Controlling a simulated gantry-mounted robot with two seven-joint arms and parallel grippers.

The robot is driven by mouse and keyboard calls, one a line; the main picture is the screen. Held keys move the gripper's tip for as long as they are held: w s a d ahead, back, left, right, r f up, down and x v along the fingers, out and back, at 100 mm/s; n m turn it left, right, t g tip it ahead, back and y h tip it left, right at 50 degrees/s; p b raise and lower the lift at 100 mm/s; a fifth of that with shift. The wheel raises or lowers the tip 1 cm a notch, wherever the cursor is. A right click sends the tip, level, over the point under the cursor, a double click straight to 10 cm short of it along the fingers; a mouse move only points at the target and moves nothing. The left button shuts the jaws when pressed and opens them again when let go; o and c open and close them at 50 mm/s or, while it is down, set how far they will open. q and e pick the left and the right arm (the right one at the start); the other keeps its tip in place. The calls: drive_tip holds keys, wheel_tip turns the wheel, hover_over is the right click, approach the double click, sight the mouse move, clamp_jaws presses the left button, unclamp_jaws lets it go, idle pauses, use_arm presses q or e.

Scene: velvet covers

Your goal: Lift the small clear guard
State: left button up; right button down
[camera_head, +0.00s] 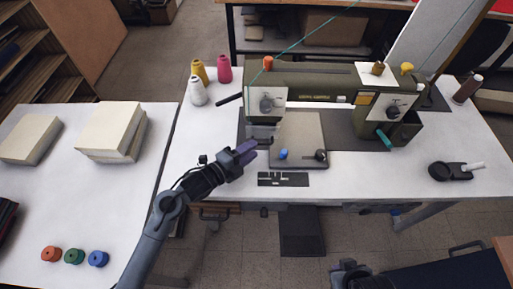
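A green sewing machine (310,80) stands on the white table. A small pale, see-through piece below its left head looks like the clear guard (262,131); its edges are hard to make out. My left gripper (246,151) reaches in from the lower left, with its purple-grey fingers just below and left of the guard. I cannot tell whether they touch it. The fingers look close together, but the gap between them is not clear. My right gripper (346,272) is low at the bottom, in front of the table and far from the machine; its fingers are unclear.
Yellow, white and pink thread cones (223,69) stand behind left. A flat plate (298,140) with a blue knob (283,154) lies right of my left gripper. A black slotted plate (283,179) lies at the front edge. A black ashtray-like dish (449,171) sits right.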

sight(263, 137)
use_arm(q)
drive_tip(key=shift+b+x, duration=0.3)
drive_tip(key=shift+x, duration=1.3)
drive_tip(key=shift+c, duration=0.2)
clamp_jaws()
